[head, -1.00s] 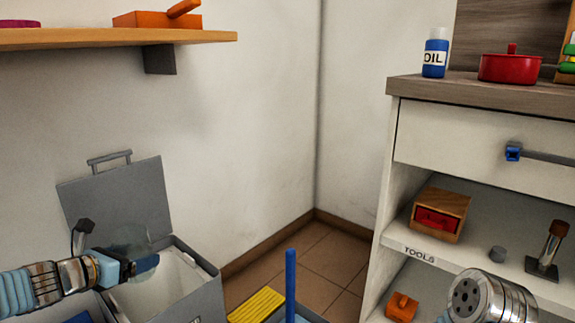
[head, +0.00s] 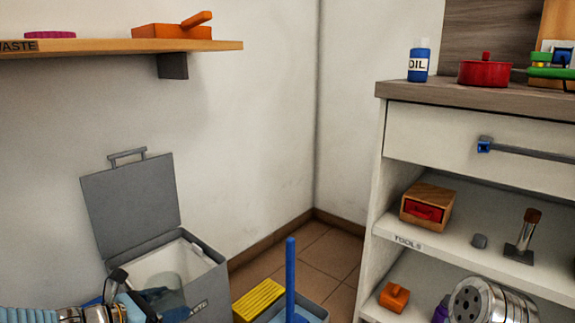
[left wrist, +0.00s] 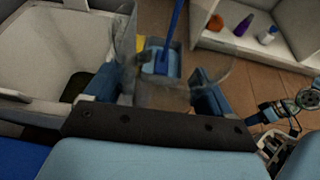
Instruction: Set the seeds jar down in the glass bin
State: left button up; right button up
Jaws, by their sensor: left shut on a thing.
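A clear, see-through jar (head: 172,281) is held in my left gripper (head: 152,303). It also shows between the fingers in the left wrist view (left wrist: 175,88). Its contents cannot be made out. The grey bin (head: 208,283) stands open at the lower left, its lid (head: 130,205) raised against the wall. Only part of its front label shows. In the head view the jar overlaps the bin's opening; in the left wrist view the bin (left wrist: 52,110) lies to the left of the jar. A part of my right arm shows at the lower right; its gripper (left wrist: 250,118) is small and unclear in the left wrist view.
A blue bin with an upright blue post (head: 290,280) and a yellow block (head: 257,299) stand beside the grey bin. A shelf unit (head: 375,215) with tools fills the right. A wall shelf (head: 110,47) hangs above the grey bin. Some floor shows between.

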pick_arm(q)
jog(key=s+d+f+m+g+h, duration=0.3)
jog(key=d+f, duration=0.4)
jog(key=f, duration=0.1)
notch_tip(320, 180, up, 11)
jog(key=p, duration=1.7)
jog(key=shift+w+r+p, duration=0.2)
jog(key=shift+w+p, duration=0.05)
jog(key=shift+p, duration=0.15)
jog(key=shift+a, duration=0.15)
